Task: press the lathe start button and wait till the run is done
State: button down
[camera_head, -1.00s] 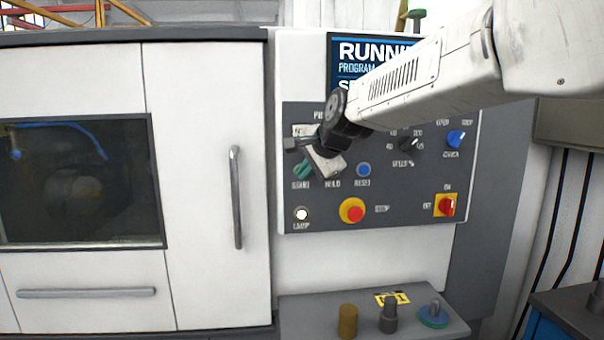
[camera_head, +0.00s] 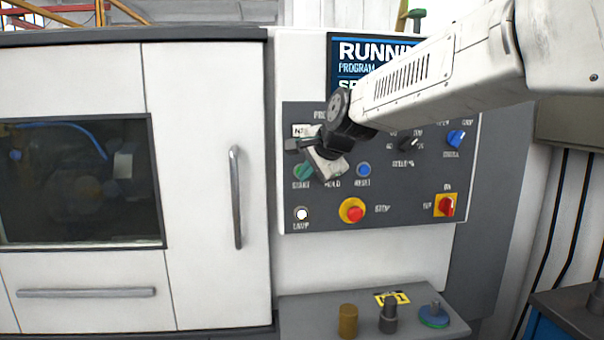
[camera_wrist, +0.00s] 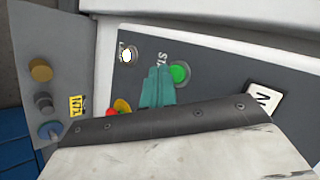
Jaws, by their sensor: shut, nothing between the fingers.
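The lathe's control panel (camera_head: 408,185) faces me, and its screen (camera_head: 358,60) shows RUNNING, partly hidden by my arm. In the wrist view the fingertips are just left of the button, and I cannot tell the gap in depth. The white LAMP light (camera_head: 302,214) also shows in the wrist view (camera_wrist: 128,55).
A blue RESET button (camera_head: 363,170), a red stop button on yellow (camera_head: 353,211) and a red rotary switch (camera_head: 446,205) are close by. The lathe door (camera_head: 205,190) with its window (camera_head: 80,185) is shut. A ledge (camera_head: 310,305) below bears several small parts.

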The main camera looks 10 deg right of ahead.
jog(key=s, duration=0.5)
dwell(0.7)
jog(key=s+d+f+n+g+h, duration=0.1)
jog(key=s+d+f, duration=0.4)
jog(key=s, duration=0.7)
jog(key=s+d+f+n+g+h, duration=0.1)
jog(key=s+d+f+n+g, duration=0.3)
jog(key=s, duration=0.8)
jog(key=s+d+f+n+g+h, duration=0.1)
jog(key=s+d+f+n, duration=0.5)
jog(key=s, duration=0.6)
jog(key=shift+d+f+g+h, duration=0.3)
jog(key=shift+d+g+h, duration=0.1)
jog(key=shift+d+g, duration=0.45)
dwell(2.3)
